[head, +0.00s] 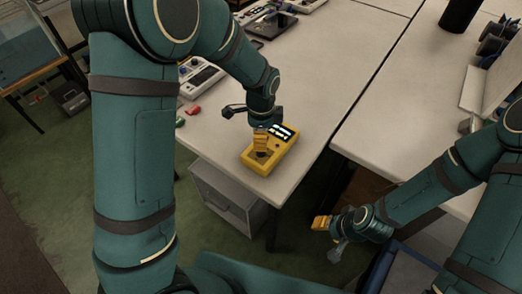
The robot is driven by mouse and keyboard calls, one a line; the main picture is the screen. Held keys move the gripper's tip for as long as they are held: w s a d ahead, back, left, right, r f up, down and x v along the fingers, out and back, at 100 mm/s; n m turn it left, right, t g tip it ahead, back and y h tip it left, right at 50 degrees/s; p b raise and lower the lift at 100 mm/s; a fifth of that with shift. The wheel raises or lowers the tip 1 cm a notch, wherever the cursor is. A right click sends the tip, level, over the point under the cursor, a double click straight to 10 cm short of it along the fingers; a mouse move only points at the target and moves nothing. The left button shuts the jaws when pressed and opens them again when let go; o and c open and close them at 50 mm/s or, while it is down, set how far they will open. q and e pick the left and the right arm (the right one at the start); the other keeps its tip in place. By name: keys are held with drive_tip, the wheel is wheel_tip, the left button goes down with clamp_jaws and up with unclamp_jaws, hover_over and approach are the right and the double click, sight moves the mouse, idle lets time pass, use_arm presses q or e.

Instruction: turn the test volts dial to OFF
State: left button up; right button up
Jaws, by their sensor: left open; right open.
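A yellow tester (284,150) lies on the light table near its front corner, with a row of lit white displays along its upper edge. My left gripper (261,148) reaches down from above over the tester's left-middle part, its yellow fingers pointing at the panel. It is open. I cannot tell whether the fingers touch the panel. The test volts dial cannot be made out; the fingers cover that area, and its setting is not readable. My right gripper (325,235) is open and empty, beyond the table's front edge and away from the tester.
The table (330,60) has free room behind and right of the tester. Small red (193,110) and green (180,122) items and a grey instrument (200,78) lie to the left. A dark cylinder (459,14) stands at the back right. A drawer cabinet (222,197) is below.

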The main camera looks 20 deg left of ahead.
use_arm(q)
wheel_tip(320, 180, down, 7)
drive_tip(key=shift+f+b, duration=0.1)
drive_tip(key=shift+b, duration=0.45)
clamp_jaws()
